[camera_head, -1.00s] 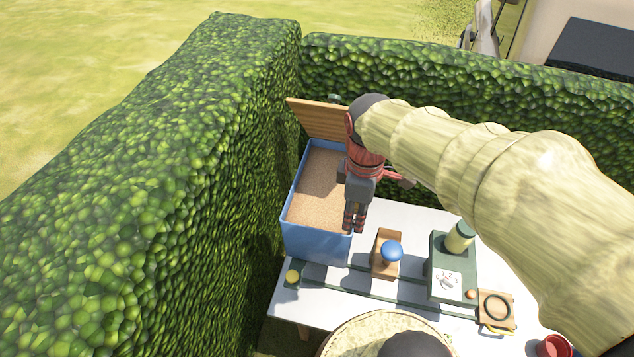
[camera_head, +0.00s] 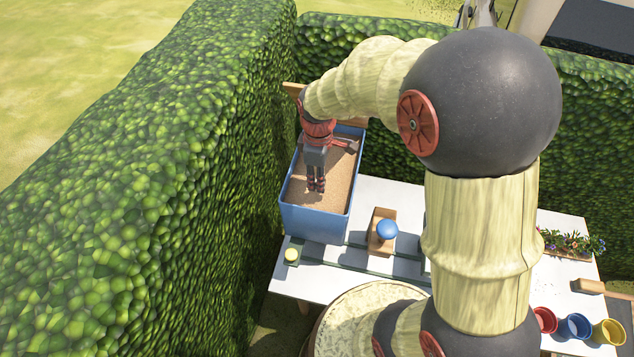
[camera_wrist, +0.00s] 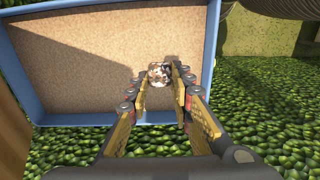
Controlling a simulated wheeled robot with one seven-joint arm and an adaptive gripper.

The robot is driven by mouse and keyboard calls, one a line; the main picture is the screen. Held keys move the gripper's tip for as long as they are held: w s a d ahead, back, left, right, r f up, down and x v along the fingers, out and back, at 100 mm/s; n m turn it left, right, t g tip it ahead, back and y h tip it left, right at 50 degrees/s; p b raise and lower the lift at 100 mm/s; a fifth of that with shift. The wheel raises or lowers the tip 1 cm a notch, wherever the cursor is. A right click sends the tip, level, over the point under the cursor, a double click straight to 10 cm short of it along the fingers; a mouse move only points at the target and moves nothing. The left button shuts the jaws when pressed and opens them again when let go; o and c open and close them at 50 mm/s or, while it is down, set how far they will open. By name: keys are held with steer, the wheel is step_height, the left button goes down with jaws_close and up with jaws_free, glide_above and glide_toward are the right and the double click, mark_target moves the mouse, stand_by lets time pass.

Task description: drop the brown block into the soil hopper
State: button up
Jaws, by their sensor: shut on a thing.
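The soil hopper (camera_head: 315,224) is a blue box filled with light brown soil, with its wooden lid (camera_head: 291,89) standing open at the back. My gripper (camera_head: 317,187) hangs pointing down over the middle of the hopper. In the wrist view, my gripper (camera_wrist: 160,76) is shut on the brown block (camera_wrist: 159,70), a small speckled brown lump between the fingertips. The hopper's blue rim (camera_wrist: 214,40) surrounds the soil behind it. In the head view the block is hidden or too small to make out.
A wooden block with a blue knob (camera_head: 387,229) and a yellow button (camera_head: 291,255) sit on the white table (camera_head: 320,284). Red, blue and yellow pots (camera_head: 574,326) stand at the right. A tall hedge (camera_head: 170,160) borders the hopper's left side, and another runs behind.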

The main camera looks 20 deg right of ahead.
mark_target(317, 195)
steer(key=shift+w+f, duration=0.15)
steer(key=shift+f, duration=0.8)
steer(key=shift+w+f, duration=0.1)
steer(key=shift+f, duration=0.8)
steer(key=shift+f, duration=0.1)
steer(key=shift+f, duration=0.35)
steer(key=shift+f, duration=0.15)
steer(key=o, duration=0.9)
steer(key=shift+c, duration=0.2)
steer(key=shift+o, duration=0.3)
